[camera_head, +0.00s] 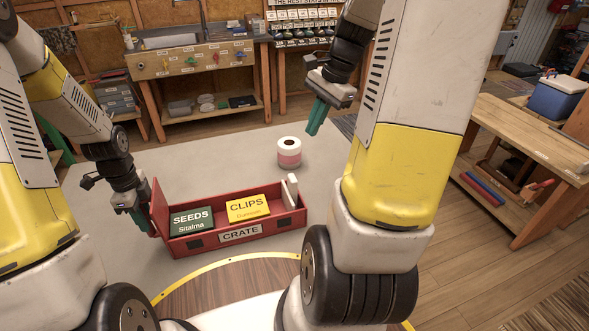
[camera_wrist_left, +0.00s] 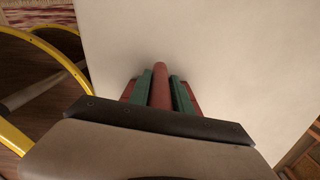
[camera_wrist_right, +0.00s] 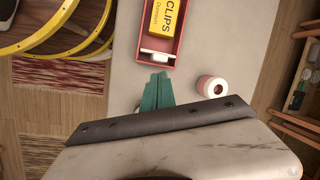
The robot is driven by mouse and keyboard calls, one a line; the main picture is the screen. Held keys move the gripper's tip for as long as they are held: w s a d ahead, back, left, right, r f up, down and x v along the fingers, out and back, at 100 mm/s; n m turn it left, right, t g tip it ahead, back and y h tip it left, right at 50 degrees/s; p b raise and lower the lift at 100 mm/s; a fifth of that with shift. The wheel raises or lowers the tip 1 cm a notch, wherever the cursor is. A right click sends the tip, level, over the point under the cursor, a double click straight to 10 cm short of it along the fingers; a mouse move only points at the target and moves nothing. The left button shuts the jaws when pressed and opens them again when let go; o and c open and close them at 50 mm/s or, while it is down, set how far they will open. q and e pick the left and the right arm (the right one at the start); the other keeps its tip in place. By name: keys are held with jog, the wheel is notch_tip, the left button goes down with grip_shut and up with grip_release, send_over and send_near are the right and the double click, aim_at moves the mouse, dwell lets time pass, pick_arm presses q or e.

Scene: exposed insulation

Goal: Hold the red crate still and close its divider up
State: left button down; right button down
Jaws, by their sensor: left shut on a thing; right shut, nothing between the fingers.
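The red crate (camera_head: 281,226), labelled CRATE, lies on the pale grey table. It holds a green SEEDS box (camera_head: 192,219) at the left and a yellow CLIPS box (camera_head: 248,208) beside it. The white divider (camera_head: 291,190) stands near the crate's right end, with a small gap to the CLIPS box; it also shows in the right wrist view (camera_wrist_right: 157,56). My left gripper (camera_head: 142,214) is shut on the crate's left end wall; a red edge shows between its green fingers in the left wrist view (camera_wrist_left: 160,84). My right gripper (camera_head: 316,118) is shut and empty, above and apart from the crate.
A white and pink roll (camera_head: 289,153) stands behind the crate's right end. The grey tabletop (camera_head: 230,150) is otherwise clear behind the crate. A wooden bench (camera_head: 535,140) with a blue cooler (camera_head: 556,98) stands off to the right.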

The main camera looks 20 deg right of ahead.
jog(key=w+d+f+m+g+y, duration=0.1)
jog(key=w+d+f+m, duration=0.1)
jog(key=d+f+m, duration=0.5)
jog(key=a+f+n, duration=0.2)
jog(key=a+f, duration=0.6)
jog(key=f, duration=0.2)
jog(key=shift+w+a+f, duration=0.2)
send_over(291, 195)
jog(key=w+a, duration=0.2)
jog(key=a, duration=0.1)
jog(key=shift+d, duration=0.15)
